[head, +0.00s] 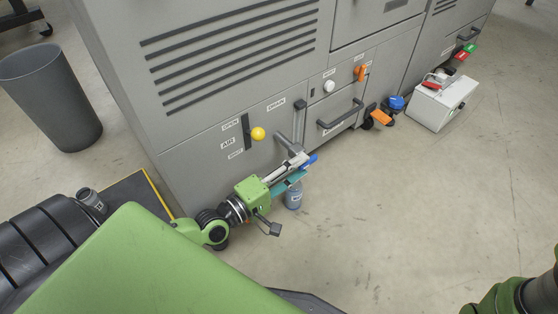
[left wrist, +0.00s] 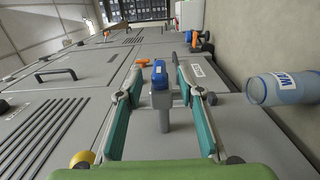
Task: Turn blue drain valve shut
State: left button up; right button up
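The blue drain valve handle (head: 309,160) sits at the end of a grey pipe (head: 287,143) that sticks out low from the grey cabinet front, below the DRAIN label (head: 276,104). My left gripper (head: 297,168) is at the valve, its fingers pointing toward it. In the left wrist view the blue handle (left wrist: 160,73) lies between the two teal-edged fingers of my left gripper (left wrist: 158,78). A gap shows on each side, so the gripper is open. The fingers partly cover the valve in the head view. My right gripper is out of view.
A bluish labelled bottle (head: 294,198) stands on the floor just below the left gripper. A yellow-knobbed AIR lever (head: 257,134) is on the cabinet to the left. A grey bin (head: 50,97) stands further left. A pale box (head: 442,102) stands at right.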

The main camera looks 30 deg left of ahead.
pick_arm(q)
jog(key=v, duration=1)
jog(key=shift+s, duration=0.2)
